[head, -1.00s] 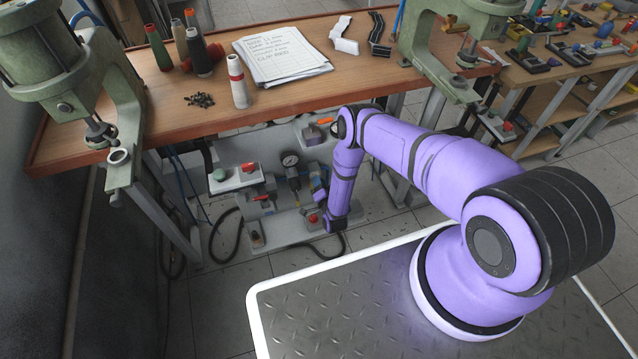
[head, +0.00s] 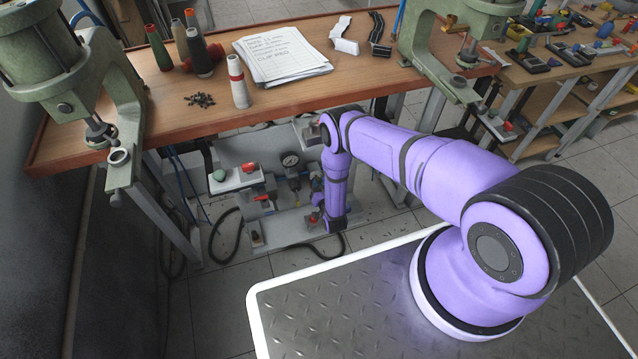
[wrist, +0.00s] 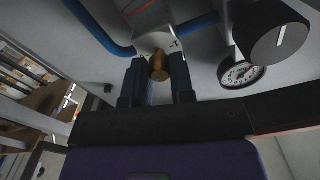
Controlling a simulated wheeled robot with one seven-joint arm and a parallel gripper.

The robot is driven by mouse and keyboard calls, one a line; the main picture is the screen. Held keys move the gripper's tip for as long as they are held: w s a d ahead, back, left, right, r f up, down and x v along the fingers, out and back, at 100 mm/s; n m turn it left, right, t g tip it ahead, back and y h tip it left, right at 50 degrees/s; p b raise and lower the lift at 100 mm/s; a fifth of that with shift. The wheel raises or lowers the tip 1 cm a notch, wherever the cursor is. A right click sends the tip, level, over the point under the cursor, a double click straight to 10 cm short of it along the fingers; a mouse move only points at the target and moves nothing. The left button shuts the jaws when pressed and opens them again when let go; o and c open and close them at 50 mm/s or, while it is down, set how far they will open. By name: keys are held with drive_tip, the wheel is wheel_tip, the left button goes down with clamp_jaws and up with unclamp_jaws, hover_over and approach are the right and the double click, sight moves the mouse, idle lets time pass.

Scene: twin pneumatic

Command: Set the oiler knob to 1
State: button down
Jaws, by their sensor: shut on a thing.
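In the wrist view, a brass-coloured knob (wrist: 160,70) sits in front of a pale plate (wrist: 157,43) with a small dark mark. My gripper (wrist: 158,75) has its two dark fingers on either side of the knob and is shut on it. I take this to be the oiler knob, but no label or setting number can be read. In the head view the pneumatic panel (head: 240,182) is under the bench, and my own arm hides the held knob and my fingers.
A round gauge (wrist: 240,73) and a black knob with a white line (wrist: 279,36) are close by on the right in the wrist view. Blue tubes run above. In the head view, the wooden bench top (head: 290,97) overhangs the panel, and red-handled valves (head: 249,168) stand left of my arm.

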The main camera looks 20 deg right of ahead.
drive_tip(key=n, duration=1.1)
drive_tip(key=shift+s+n, duration=0.1)
drive_tip(key=shift+n, duration=0.3)
drive_tip(key=shift+f, duration=0.1)
drive_tip(key=c, duration=1)
unclamp_jaws()
drive_tip(key=s, duration=1)
drive_tip(key=shift+s, duration=0.4)
drive_tip(key=shift+w+a, duration=0.1)
